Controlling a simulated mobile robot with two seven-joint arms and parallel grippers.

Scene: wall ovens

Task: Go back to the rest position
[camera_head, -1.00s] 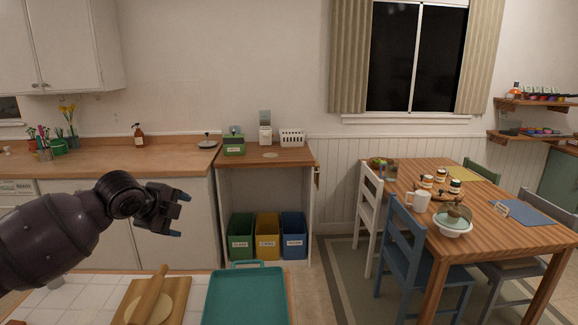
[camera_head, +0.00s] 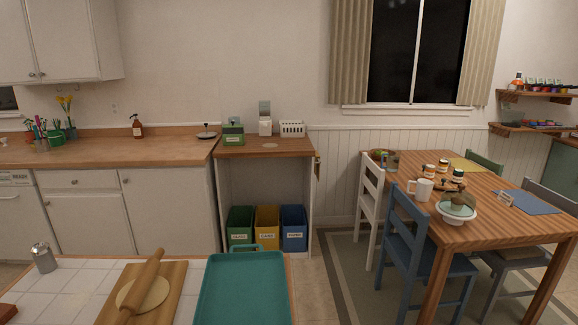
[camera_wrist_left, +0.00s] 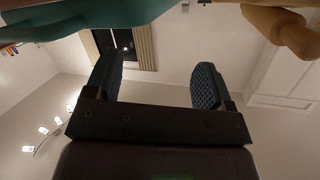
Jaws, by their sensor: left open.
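My left gripper (camera_wrist_left: 157,80) shows in the left wrist view with its two dark, blue-padded fingers spread apart and nothing between them. It is out of the head view, and my right gripper shows in neither view. In the head view, a rolling pin (camera_head: 145,278) lies on flattened dough (camera_head: 157,294) on a wooden board (camera_head: 168,311). A teal tray (camera_head: 242,291) lies to the right of the board. In the wrist view a teal shape (camera_wrist_left: 75,22) and a tan rounded shape (camera_wrist_left: 280,32) lie at the upper edge, apart from the fingers.
The white tiled counter (camera_head: 77,285) is in front, with a metal shaker (camera_head: 44,257) at its left. Behind are a wooden counter (camera_head: 100,152) and a shelf unit with green, yellow and blue bins (camera_head: 293,230). A dining table (camera_head: 490,216) with chairs stands right.

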